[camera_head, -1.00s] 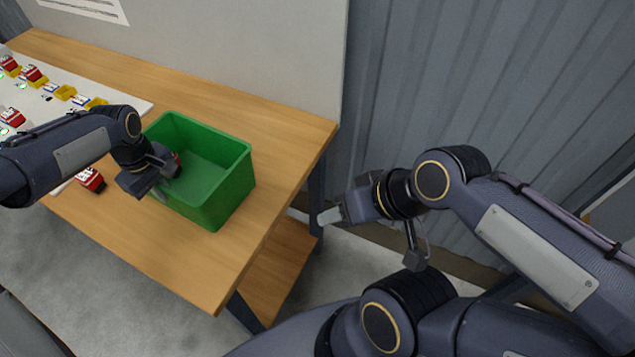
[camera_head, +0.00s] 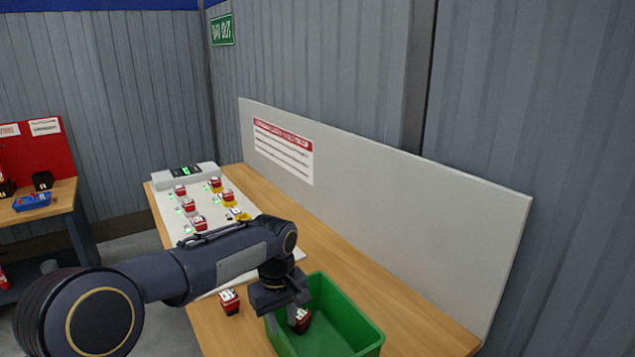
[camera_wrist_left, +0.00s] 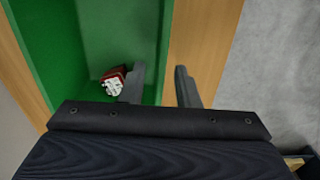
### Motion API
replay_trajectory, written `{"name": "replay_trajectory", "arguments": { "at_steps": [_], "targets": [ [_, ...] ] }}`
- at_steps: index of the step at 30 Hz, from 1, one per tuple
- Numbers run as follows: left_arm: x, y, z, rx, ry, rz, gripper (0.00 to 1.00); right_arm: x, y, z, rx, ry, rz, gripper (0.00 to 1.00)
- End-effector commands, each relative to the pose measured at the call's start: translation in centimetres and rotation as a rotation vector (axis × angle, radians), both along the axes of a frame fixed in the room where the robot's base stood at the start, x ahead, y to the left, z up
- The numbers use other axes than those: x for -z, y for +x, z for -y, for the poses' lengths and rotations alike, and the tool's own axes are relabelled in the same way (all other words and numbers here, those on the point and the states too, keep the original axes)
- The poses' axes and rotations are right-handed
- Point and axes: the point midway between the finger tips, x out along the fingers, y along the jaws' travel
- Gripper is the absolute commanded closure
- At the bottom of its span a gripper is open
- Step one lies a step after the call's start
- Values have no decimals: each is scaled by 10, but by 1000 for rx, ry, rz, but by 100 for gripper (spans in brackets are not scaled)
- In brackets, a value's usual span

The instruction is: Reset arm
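My left arm reaches in from the left in the head view. Its gripper (camera_head: 288,312) is at the near left wall of the green bin (camera_head: 372,346) on the wooden table. In the left wrist view the two fingers (camera_wrist_left: 160,84) are apart with nothing between them, above the bin's wall. A red and white block (camera_head: 303,320) lies inside the bin; it also shows in the wrist view (camera_wrist_left: 113,83), beside one finger and not gripped. My right gripper is out of view.
Another red and white block (camera_head: 229,301) stands on the table left of the bin. Behind it is a white board (camera_head: 168,217) with several similar blocks. A grey panel (camera_head: 400,200) lines the table's back edge. A side table (camera_head: 60,198) stands far left.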

Motion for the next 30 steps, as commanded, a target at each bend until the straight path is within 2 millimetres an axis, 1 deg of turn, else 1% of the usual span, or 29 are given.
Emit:
{"name": "replay_trajectory", "arguments": {
  "at_steps": [1, 3, 8, 11, 14, 15, 17, 18, 20, 21, 23, 24, 25, 27, 30],
  "targets": [
    [-10, 0, 0, -1, -2, 3, 71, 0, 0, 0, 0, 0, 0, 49],
    [-20, 0, 0, 0, -1, 3, 71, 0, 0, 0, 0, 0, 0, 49],
    [-33, -1, -3, 2, -2, 2, 71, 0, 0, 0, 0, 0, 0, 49],
    [-44, -9, -15, 15, -19, 15, 71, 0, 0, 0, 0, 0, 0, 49],
    [-59, -30, -41, 52, -58, 44, 71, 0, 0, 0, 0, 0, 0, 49],
    [-65, -42, -54, 71, -77, 62, 71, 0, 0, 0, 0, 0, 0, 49],
    [-73, -64, -73, 105, -108, 92, 71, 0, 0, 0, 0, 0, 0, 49],
    [-77, -80, -85, 129, -127, 117, 71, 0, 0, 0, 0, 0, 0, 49],
    [-82, -105, -101, 163, -152, 155, 71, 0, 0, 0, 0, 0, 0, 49],
    [-83, -122, -110, 183, -168, 183, 71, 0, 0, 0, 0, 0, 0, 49],
    [-83, -147, -122, 212, -188, 226, 71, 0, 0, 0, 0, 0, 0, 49],
    [-81, -165, -128, 231, -198, 257, 71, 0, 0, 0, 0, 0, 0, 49],
    [-79, -178, -132, 245, -204, 280, 71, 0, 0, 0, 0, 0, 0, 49],
    [-72, -207, -138, 275, -215, 336, 71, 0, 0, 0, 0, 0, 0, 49],
    [-57, -243, -141, 312, -219, 413, 71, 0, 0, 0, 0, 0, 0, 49]
  ]
}}
